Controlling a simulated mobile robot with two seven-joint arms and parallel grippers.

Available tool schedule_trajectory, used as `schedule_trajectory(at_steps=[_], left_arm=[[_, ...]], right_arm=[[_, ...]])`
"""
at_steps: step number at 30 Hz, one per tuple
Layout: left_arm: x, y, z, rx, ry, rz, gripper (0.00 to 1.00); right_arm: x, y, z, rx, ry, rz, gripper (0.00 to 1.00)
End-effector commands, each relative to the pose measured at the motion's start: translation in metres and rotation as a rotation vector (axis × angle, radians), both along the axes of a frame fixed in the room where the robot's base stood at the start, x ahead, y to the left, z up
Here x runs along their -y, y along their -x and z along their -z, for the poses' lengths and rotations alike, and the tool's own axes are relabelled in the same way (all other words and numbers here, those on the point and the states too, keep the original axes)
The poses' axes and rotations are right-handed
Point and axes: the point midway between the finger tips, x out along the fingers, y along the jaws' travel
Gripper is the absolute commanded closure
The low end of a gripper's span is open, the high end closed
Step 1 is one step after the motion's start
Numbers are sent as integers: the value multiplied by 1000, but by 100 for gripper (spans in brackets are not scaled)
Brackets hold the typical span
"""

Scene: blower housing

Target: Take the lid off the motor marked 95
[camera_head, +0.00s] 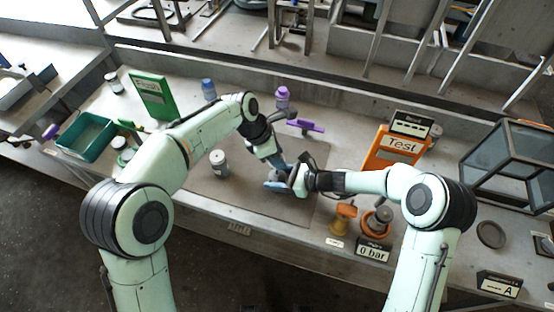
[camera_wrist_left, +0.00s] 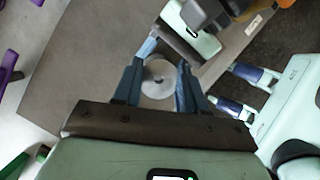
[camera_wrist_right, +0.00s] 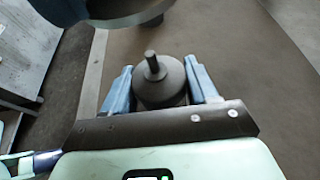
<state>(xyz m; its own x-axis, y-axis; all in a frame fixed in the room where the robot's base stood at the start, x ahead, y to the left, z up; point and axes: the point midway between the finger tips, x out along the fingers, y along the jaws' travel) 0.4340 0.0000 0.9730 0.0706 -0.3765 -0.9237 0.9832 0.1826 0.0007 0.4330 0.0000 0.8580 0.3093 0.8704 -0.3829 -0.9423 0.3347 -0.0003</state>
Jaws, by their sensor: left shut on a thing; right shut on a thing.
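My left gripper (camera_head: 275,165) and my right gripper (camera_head: 292,184) are close together over the mat in the middle of the bench. In the left wrist view, my left gripper's blue fingers (camera_wrist_left: 158,88) are shut on a pale grey round part (camera_wrist_left: 158,78) with a small centre mark. In the right wrist view, my right gripper's fingers (camera_wrist_right: 160,92) are shut on a dark grey cylindrical motor (camera_wrist_right: 160,88) with a short shaft. I cannot read a 95 on either part, nor tell whether the two held parts are joined or separate.
A grey-white jar-like part (camera_head: 218,163) stands left of the grippers. An orange Test box (camera_head: 396,148), an orange part (camera_head: 376,220) and a 0 bar sign (camera_head: 372,252) are to the right. A green tray (camera_head: 86,136) is at left. The grey mat (camera_head: 240,205) is bare in front.

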Motion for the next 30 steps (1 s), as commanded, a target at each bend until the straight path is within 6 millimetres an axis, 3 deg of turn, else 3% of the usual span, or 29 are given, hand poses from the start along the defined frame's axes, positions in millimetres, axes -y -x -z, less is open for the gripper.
schedule_trajectory(at_steps=[9, 10, 12, 23, 30], left_arm=[[0, 0, -6, -1, -1, 0, 95], [0, 0, -6, -1, 0, 0, 95], [0, 0, -6, -1, 0, 0, 95], [0, 0, -6, -1, 0, 0, 95], [0, 1, -3, -3, 0, 1, 95]], right_arm=[[0, 0, -1, 1, -1, 0, 96], [0, 0, -1, 1, -1, 0, 32], [0, 0, -1, 1, -1, 0, 12], [4, 1, -2, 1, -1, 2, 12], [40, 13, -17, 2, 1, 5, 12]])
